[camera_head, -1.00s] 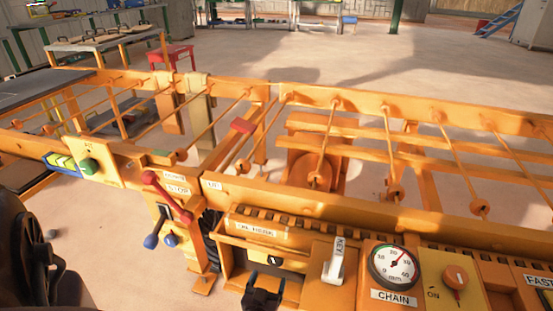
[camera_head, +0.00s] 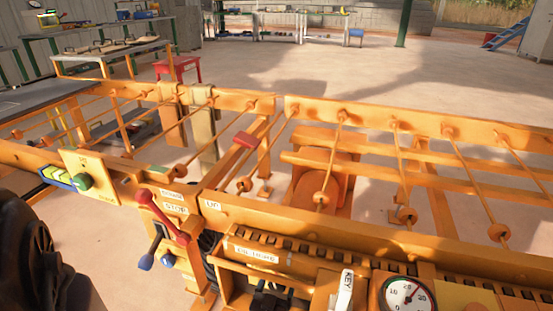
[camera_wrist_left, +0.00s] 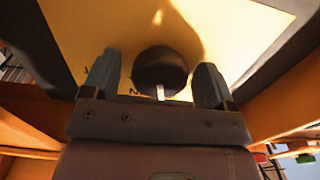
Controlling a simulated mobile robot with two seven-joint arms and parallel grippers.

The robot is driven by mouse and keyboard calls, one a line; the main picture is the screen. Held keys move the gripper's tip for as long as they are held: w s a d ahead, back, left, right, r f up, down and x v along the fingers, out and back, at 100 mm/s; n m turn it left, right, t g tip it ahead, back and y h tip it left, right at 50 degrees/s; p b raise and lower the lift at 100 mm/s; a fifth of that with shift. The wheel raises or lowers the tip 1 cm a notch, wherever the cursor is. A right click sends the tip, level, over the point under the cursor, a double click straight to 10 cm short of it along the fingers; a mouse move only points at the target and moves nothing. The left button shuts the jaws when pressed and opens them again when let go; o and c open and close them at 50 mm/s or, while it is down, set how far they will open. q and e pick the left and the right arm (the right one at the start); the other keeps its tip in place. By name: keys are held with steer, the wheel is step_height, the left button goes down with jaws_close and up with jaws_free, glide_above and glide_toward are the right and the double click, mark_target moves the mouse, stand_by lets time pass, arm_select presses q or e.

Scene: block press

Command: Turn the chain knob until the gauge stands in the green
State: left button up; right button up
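The chain gauge (camera_head: 407,297) is a round white dial at the bottom edge of the head view, partly cut off. Its needle points up and right, close to the 20; I cannot make out a green band. In the left wrist view a round black knob (camera_wrist_left: 161,72) with a white mark sits on a yellow plate (camera_wrist_left: 225,30). My left gripper (camera_wrist_left: 158,85) is open, with one finger on each side of the knob and a gap on both sides. In the head view the left gripper (camera_head: 270,298) is at the panel's lower edge, hiding most of the knob. The right gripper is not in view.
A white KEY tag (camera_head: 345,290) stands between the gripper and the gauge. A red lever (camera_head: 163,217) and blue-tipped levers (camera_head: 146,262) stick out to the left. An orange rail (camera_head: 340,232) runs behind the panel.

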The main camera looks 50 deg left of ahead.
arm_select(q)
steer(key=c, duration=0.9)
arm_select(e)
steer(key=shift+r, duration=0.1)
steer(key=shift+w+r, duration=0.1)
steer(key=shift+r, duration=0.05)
arm_select(q)
steer(key=shift+r+m+p, duration=0.15)
steer(key=shift+m+p, duration=0.25)
steer(key=shift+p, duration=0.05)
steer(key=shift+w+r+m+p, duration=0.1)
steer(key=shift+m+p, duration=0.45)
steer(key=shift+m, duration=0.05)
steer(key=shift+m+p, duration=0.55)
steer(key=shift+m, duration=0.25)
steer(key=m+p, duration=0.1)
steer(key=m, duration=0.1)
steer(key=shift+m, duration=0.4)
steer(key=shift+f+m+p, duration=0.25)
steer(key=shift+m+p, duration=0.1)
steer(key=shift+m, duration=0.35)
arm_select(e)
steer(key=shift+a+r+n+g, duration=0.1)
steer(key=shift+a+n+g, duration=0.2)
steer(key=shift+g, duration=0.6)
arm_select(q)
steer(key=shift+s, duration=0.2)
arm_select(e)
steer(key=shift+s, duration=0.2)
